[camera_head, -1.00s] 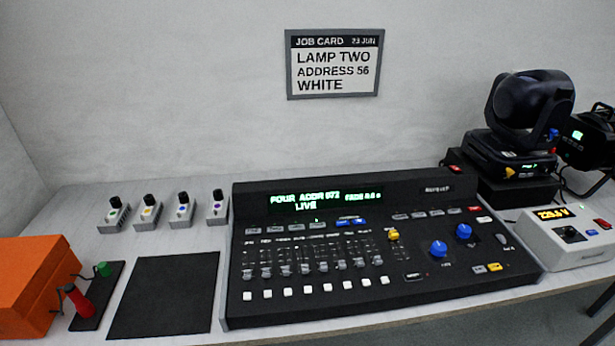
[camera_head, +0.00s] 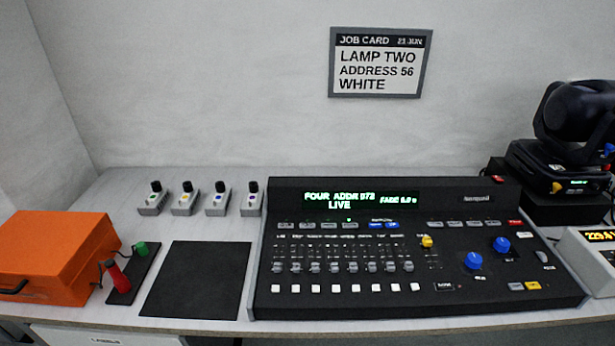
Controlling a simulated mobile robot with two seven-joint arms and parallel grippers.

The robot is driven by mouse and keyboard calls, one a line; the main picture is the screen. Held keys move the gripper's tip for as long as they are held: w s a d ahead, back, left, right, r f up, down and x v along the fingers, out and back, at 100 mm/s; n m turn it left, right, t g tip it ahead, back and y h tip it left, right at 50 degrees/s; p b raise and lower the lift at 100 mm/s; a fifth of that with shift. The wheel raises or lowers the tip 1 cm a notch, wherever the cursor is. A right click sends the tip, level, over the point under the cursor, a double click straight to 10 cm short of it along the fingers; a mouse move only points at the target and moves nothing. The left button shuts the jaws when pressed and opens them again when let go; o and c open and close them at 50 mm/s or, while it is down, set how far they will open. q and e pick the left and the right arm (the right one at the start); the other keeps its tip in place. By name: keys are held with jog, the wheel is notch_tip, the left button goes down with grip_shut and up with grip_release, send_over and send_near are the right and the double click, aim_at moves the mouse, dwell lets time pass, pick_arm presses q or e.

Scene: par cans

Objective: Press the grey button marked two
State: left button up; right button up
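A black lighting console (camera_head: 262,290) lies on the bench in the middle of the view. A short row of grey buttons (camera_head: 307,225) runs under its display at the upper left, and their markings are too small to read. A small green light (camera_head: 349,219) glows above the rightmost of these. The display (camera_head: 360,200) reads FOUR, ADDR 072, LIVE, with a fade time at its right. The job card (camera_head: 379,62) on the wall reads LAMP TWO, ADDRESS 56, WHITE. Neither of my grippers is in view.
Several small switch boxes (camera_head: 184,203) stand behind the mat. A moving-head lamp (camera_head: 575,125) and a white meter box (camera_head: 590,260) are at the right.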

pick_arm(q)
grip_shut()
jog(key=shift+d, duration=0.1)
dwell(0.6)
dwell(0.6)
